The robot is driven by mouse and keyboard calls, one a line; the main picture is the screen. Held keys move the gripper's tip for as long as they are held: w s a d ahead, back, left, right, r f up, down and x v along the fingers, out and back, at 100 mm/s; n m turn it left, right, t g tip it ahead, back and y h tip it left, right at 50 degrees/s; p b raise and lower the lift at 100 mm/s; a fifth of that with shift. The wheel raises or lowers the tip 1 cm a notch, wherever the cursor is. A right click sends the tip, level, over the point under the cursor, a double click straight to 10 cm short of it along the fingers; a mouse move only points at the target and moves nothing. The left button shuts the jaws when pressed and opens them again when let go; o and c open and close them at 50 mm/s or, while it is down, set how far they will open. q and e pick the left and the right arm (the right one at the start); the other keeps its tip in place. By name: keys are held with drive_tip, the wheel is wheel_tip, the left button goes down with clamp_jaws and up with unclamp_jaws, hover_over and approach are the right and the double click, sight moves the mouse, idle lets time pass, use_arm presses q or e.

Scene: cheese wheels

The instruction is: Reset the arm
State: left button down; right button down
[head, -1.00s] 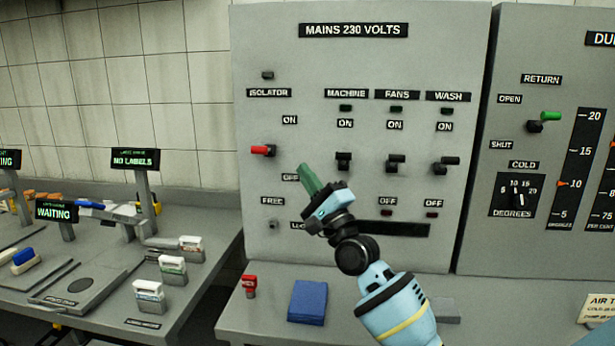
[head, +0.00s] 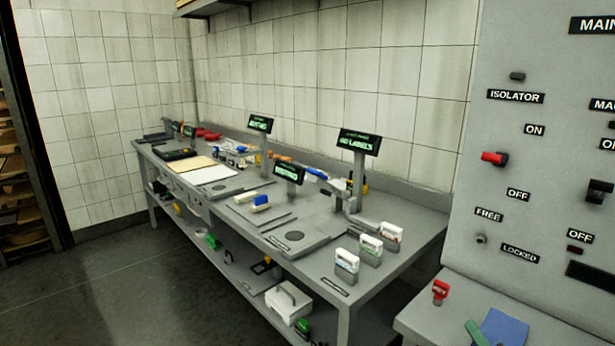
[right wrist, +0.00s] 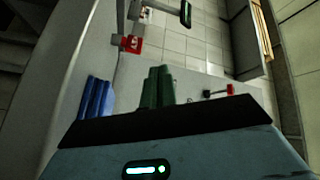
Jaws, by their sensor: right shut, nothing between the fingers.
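My right gripper (head: 475,333) shows only by its green fingertips at the bottom edge of the head view, beside the blue block or cloth (head: 508,328) on the panel's ledge. In the right wrist view its green fingers (right wrist: 158,87) are together with nothing between them. The rest of the right arm is out of the head view. My left gripper is not in view. The grey mains panel (head: 545,60) has an isolator with a red handle (head: 493,158), between its ON and OFF labels.
A red padlock-like piece (head: 440,291) stands on the ledge (head: 412,318). To the left is a long grey bench (head: 380,275) with displays and small label holders (head: 346,264). Stacked shelves (head: 20,190) stand at far left. The floor (head: 130,290) before the bench is clear.

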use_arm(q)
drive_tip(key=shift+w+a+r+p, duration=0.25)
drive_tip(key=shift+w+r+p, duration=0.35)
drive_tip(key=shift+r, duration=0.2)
use_arm(e)
drive_tip(key=s+a+f+n+g, duration=0.3)
drive_tip(key=s+f, duration=0.5)
drive_tip(key=s, duration=0.3)
drive_tip(key=s+a+f+n+g, duration=0.3)
drive_tip(key=s+a+f+n, duration=0.2)
drive_tip(key=s+f, duration=0.4)
drive_tip(key=s+a+f+n+g, duration=0.4)
drive_tip(key=s+f, duration=0.5)
drive_tip(key=s, duration=0.5)
drive_tip(key=shift+s+a+f+n, duration=0.15)
drive_tip(key=shift+a+n, duration=0.25)
drive_tip(key=shift+a, duration=0.7)
